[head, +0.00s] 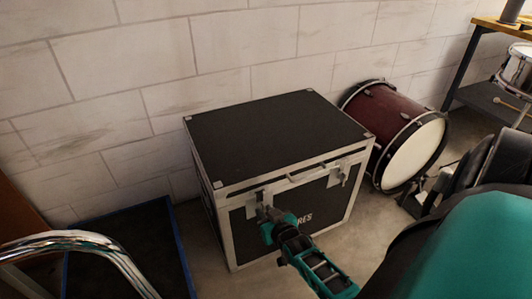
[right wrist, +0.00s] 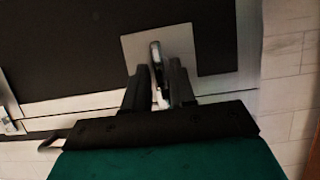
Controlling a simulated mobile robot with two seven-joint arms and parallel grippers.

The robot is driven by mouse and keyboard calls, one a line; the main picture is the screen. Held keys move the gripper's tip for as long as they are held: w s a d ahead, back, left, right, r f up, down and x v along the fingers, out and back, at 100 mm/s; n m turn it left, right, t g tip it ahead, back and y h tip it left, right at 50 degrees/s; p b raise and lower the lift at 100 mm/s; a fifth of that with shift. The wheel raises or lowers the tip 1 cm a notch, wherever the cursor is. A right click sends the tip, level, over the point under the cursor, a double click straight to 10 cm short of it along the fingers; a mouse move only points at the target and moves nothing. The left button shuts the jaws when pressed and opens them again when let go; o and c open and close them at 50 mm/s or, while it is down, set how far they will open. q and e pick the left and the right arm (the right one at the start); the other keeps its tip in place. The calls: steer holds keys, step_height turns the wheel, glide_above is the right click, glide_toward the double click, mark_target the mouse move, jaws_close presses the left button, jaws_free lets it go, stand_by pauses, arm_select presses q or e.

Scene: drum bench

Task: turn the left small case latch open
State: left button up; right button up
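The black case (head: 275,135) with metal edges stands on the floor by the wall. Its left small latch (head: 251,208) is on a pale plate on the front face, largely hidden behind my right gripper (head: 264,214). In the right wrist view, the latch's shiny lever (right wrist: 156,58) stands out from its plate between the fingertips of my right gripper (right wrist: 159,80). The fingers lie close along both sides of the lever and look shut on it. The right latch (head: 339,174) is clear of the gripper. My left gripper is not in view.
A carry handle (head: 306,173) sits between the latches. A dark red drum (head: 388,115) stands right of the case. A blue-edged dark platform (head: 125,250) and a chrome rail (head: 85,242) are at the left. Some floor shows before the case.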

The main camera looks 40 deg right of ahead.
jaws_close()
steer(key=shift+y, duration=0.3)
steer(key=shift+s+d+f+m+t+y+b, duration=0.1)
steer(key=shift+d+f+m+t+y, duration=0.15)
steer(key=shift+m+t+y, duration=1.25)
steer(key=shift+s+d+f+m+t+y+b, duration=0.15)
steer(key=shift+d+f+m+y, duration=0.1)
steer(key=shift+m, duration=2.45)
steer(key=shift+d+f+m+t+y+b, duration=0.2)
steer(key=shift+m+t+y, duration=0.6)
steer(key=shift+m, duration=1.3)
